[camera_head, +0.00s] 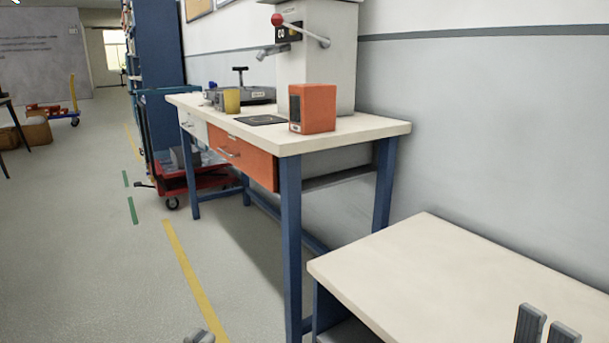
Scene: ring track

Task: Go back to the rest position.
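My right gripper (547,325) shows at the bottom right, in front of the near bench top. Its two grey fingers stand apart with a gap between them, and nothing shows in the gap. My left gripper (200,337) barely shows at the bottom edge, over the floor beside the yellow line. Only a grey tip of it is visible, so its opening is hidden. No object shows at either gripper.
A near bench (425,262) with a bare top fills the lower right. A red trolley (205,180) stands beyond.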

